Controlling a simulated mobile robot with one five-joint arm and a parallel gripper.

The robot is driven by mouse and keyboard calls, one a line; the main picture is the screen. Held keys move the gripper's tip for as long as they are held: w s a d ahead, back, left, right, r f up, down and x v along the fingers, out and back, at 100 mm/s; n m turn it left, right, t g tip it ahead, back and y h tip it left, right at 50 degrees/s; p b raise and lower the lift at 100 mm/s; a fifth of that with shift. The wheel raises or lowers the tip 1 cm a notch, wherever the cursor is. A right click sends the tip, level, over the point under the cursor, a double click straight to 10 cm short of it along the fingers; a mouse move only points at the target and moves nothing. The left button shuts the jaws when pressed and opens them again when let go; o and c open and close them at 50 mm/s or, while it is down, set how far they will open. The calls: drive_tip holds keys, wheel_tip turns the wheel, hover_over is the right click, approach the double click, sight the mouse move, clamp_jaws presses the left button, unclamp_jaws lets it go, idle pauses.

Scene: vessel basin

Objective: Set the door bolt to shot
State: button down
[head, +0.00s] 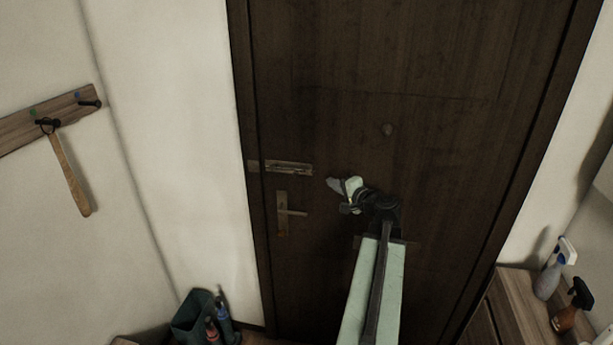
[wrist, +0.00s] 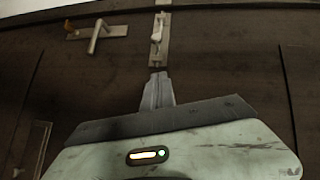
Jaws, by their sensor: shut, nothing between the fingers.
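The door bolt (head: 290,168) is a narrow metal plate with a sliding bar, mounted crosswise on the dark door (head: 330,80) near its left edge. In the wrist view the bolt (wrist: 157,38) runs up the picture towards the door's edge, with a pale bar on it. I cannot tell whether the bar's end sits in the keeper (head: 253,166) on the frame. My gripper (head: 332,183) is shut and empty, just right of the bolt's right end and slightly lower. In the wrist view its closed fingertips (wrist: 158,76) point at the plate's near end, seemingly just apart.
A door handle (head: 290,212) sits below the bolt. A wooden peg rail (head: 50,120) with a hanging long wooden tool (head: 72,178) is on the left wall. A dark bin (head: 192,316) with bottles stands below. Spray bottles (head: 548,278) stand on a wooden surface at right.

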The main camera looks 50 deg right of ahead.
drive_tip(key=shift+w+a+f+b+x, duration=0.1)
drive_tip(key=shift+a+b+x, duration=0.4)
drive_tip(key=shift+x, duration=1.65)
drive_tip(key=shift+w+a+f+b+x, duration=0.15)
drive_tip(key=shift+a+b+x, duration=0.3)
drive_tip(key=shift+x, duration=1.7)
drive_tip(key=shift+a+f+b+x, duration=0.1)
drive_tip(key=shift+a+b+x, duration=0.35)
drive_tip(key=shift+x, duration=1.7)
drive_tip(key=shift+d, duration=0.15)
